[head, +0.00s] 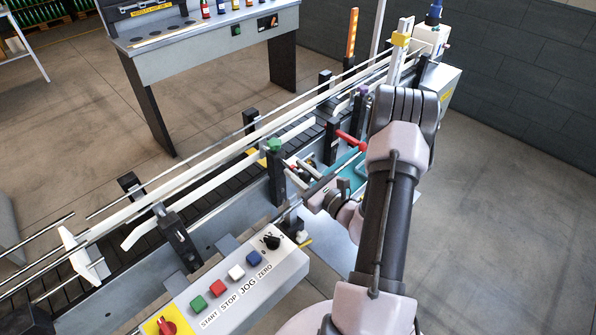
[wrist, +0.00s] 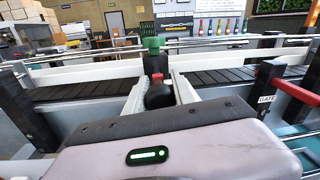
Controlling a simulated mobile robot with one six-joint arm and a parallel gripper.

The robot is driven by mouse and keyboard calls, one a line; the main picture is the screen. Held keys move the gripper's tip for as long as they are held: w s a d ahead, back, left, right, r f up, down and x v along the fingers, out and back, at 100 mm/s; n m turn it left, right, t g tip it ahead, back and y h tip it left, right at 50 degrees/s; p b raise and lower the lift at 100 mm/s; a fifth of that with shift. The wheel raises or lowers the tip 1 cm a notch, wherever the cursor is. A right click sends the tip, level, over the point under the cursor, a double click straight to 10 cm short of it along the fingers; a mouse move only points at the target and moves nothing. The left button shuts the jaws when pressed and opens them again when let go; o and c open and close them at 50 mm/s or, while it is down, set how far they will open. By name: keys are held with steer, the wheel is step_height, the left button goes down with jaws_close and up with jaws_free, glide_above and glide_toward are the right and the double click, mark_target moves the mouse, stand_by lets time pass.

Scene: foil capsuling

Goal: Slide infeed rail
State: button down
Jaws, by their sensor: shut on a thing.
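My gripper (head: 292,169) is beside the near side of the conveyor, reaching toward a black post (head: 277,182) with a green knob (head: 274,145) on top. In the wrist view, the two pale fingers (wrist: 160,92) are shut on a dark rounded knob (wrist: 159,96), directly in front of the post with the green knob (wrist: 153,44). The knob's far side is hidden. The pale infeed rail (head: 155,228) runs along the near side of the dark conveyor belt (head: 195,201); my arm covers part of the line further along.
A control panel with colored buttons (head: 236,272) stands below left of my gripper. A red handle (head: 350,140) and a post marked GATE (wrist: 266,99) are close on the right. A grey table (head: 215,45) stands beyond the conveyor. Open floor lies at right.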

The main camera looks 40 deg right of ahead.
stand_by(0.3)
steer(key=shift+s+d+f, duration=0.1)
steer(key=shift+s, duration=0.2)
steer(key=shift+s+b, duration=0.5)
steer(key=shift+s, duration=0.55)
steer(key=c, duration=1.1)
jaws_free()
steer(key=shift+w, duration=0.1)
steer(key=s+p, duration=0.1)
steer(key=s, duration=1.6)
steer(key=shift+s, duration=0.25)
